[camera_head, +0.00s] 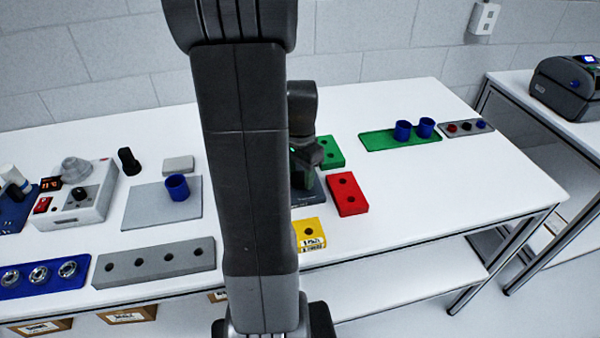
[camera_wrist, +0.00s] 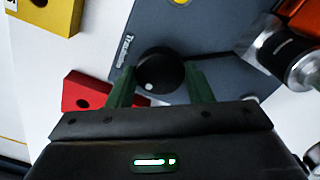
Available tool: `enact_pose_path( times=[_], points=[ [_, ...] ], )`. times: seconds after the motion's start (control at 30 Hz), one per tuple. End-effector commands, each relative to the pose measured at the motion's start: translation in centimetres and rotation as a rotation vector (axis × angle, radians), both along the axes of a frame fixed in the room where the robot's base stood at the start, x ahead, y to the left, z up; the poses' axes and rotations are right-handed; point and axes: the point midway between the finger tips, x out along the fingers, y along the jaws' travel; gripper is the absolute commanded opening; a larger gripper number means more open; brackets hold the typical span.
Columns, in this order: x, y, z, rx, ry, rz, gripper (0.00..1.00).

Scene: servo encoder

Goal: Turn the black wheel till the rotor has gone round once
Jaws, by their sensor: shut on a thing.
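The black wheel (camera_wrist: 160,70) shows in the wrist view as a round knob with one white dot near its lower edge. It stands on a dark grey plate (camera_wrist: 215,28) with a white label. My gripper (camera_wrist: 160,80) has its green fingers on either side of the wheel and is shut on it. A silver cylinder with a black band (camera_wrist: 297,60) is at the right edge, next to an orange part (camera_wrist: 298,18); I cannot tell whether it is the rotor. In the head view my arm hides the wheel and most of the plate (camera_head: 309,198).
A red block (camera_head: 347,194), a green block (camera_head: 329,152) and a yellow block (camera_head: 309,234) stand close around the plate. A grey pad with a blue cup (camera_head: 177,188) is to the left. The table (camera_head: 440,190) is clear at the right front.

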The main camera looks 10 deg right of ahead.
Motion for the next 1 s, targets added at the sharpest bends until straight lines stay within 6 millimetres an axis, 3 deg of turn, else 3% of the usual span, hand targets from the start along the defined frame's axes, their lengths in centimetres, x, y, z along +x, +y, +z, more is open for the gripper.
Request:
enact_pose_path(
  times=[0.03,0.13,0.53,1.0],
  points=[
    [0.1,0.0,0.1,-0.001,-0.003,0.001,0.5],
    [0.1,0.0,0.1,-0.001,-0.003,0.001,0.68],
    [0.1,0.0,1.0,-0.001,-0.004,0.001,0.68],
    [0.1,0.0,10.7,-0.001,-0.006,0.001,0.68]
  ],
)
